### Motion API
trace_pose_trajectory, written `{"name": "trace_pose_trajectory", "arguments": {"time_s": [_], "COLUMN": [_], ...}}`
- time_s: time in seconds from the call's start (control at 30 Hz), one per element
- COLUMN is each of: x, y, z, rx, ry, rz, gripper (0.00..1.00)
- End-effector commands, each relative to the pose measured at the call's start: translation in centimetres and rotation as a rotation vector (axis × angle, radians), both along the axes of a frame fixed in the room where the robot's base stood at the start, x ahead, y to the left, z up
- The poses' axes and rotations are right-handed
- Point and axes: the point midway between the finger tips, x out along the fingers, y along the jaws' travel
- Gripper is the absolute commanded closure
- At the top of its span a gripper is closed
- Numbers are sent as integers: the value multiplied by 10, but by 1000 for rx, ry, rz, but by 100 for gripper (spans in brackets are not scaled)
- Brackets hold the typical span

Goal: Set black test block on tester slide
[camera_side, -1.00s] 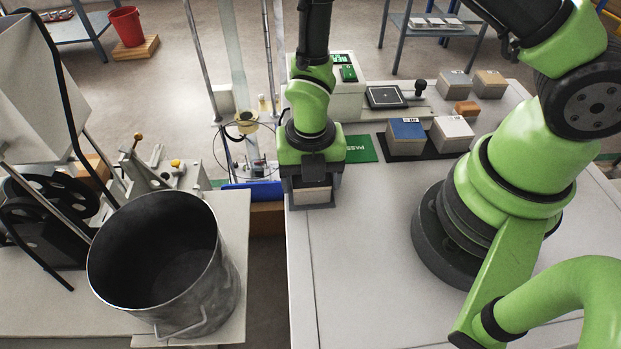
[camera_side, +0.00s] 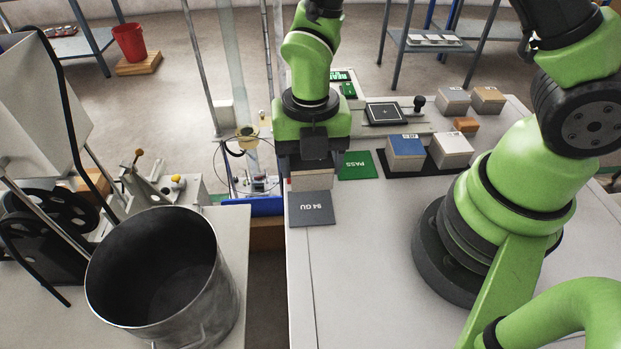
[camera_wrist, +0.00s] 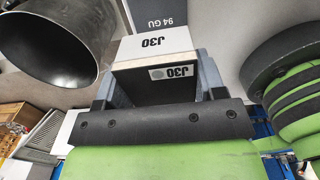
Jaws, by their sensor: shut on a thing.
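The test block (camera_side: 311,182) is between the fingers of my gripper (camera_side: 312,170). Its side facing the side camera is pale. In the wrist view the block (camera_wrist: 155,44) has a white side marked J30 and a shaded dark grey top marked J30. My gripper (camera_wrist: 158,78) is shut on it, with a finger on either side. The block appears above the rear edge of a dark plate (camera_side: 312,209) marked 94 GU; the gap below is hard to judge. The tester slide (camera_side: 385,113), with a black square plate and black knob, is behind and right of my gripper, empty.
A green PASS card (camera_side: 357,165) lies beside my gripper. More blocks (camera_side: 453,102) stand behind. A metal bucket (camera_side: 160,265) stands left. The table front is clear.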

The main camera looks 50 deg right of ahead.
Motion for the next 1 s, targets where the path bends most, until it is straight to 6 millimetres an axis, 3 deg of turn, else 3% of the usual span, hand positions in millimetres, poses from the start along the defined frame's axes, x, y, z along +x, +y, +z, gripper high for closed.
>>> {"name": "trace_pose_trajectory", "arguments": {"time_s": [0.53,0.83,1.0], "x": [1,35,55], "y": [0,-54,-113], "z": [79,76,76], "rx": [2,0,-1], "ry": [-6,1,0], "rz": [0,-347,-665], "gripper": [72,72,72]}}
